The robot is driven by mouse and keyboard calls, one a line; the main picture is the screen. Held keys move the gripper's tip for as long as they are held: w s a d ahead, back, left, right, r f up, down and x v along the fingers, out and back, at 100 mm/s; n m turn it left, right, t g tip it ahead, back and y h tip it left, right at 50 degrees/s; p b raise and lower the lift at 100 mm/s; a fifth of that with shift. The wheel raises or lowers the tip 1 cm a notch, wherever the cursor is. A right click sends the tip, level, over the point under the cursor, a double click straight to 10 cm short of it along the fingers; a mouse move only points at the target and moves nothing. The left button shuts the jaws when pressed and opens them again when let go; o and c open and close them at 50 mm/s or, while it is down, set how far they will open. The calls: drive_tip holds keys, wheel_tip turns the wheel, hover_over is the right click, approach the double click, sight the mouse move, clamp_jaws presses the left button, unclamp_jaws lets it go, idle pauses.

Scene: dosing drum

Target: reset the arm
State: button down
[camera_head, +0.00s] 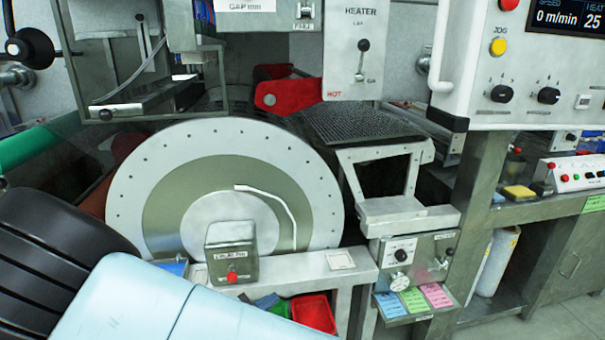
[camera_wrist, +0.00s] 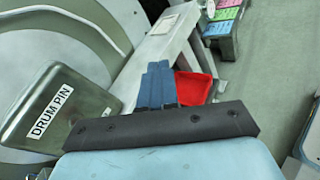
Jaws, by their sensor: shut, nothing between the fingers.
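My gripper (camera_wrist: 172,78) shows in the wrist view beyond its dark crossbar. Its blue-grey fingers are shut, with nothing seen between them. The grey box labelled DRUM PIN (camera_wrist: 50,115) is left of the fingers, apart from them. A red tray (camera_wrist: 193,86) lies behind and just right of the fingers. In the head view my pale blue arm fills the lower left corner, and the fingers are out of sight. There the box with a red button (camera_head: 230,252) stands in front of the large pale drum (camera_head: 126,195).
A light rail (camera_head: 318,268) runs beside the box, with the red tray (camera_head: 313,312) below it. A small control panel (camera_head: 412,254) with coloured cards stands right of it. A white console (camera_head: 505,65) hangs at the upper right. Open floor (camera_head: 545,325) shows at the lower right.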

drive_tip(key=d+r+m+g+y, duration=0.4)
drive_tip(key=d+r+m+g, duration=0.85)
drive_tip(key=d+r, duration=0.65)
drive_tip(key=s+d+r+m+t+y, duration=0.5)
drive_tip(key=s+d+r+m, duration=0.6)
drive_tip(key=r, duration=0.6)
drive_tip(key=shift+s+d+t+y, duration=0.4)
drive_tip(key=shift+s+d+t, duration=0.05)
drive_tip(key=shift+s+d, duration=0.65)
drive_tip(key=shift+a+m, duration=0.1)
drive_tip(key=shift+m, duration=0.15)
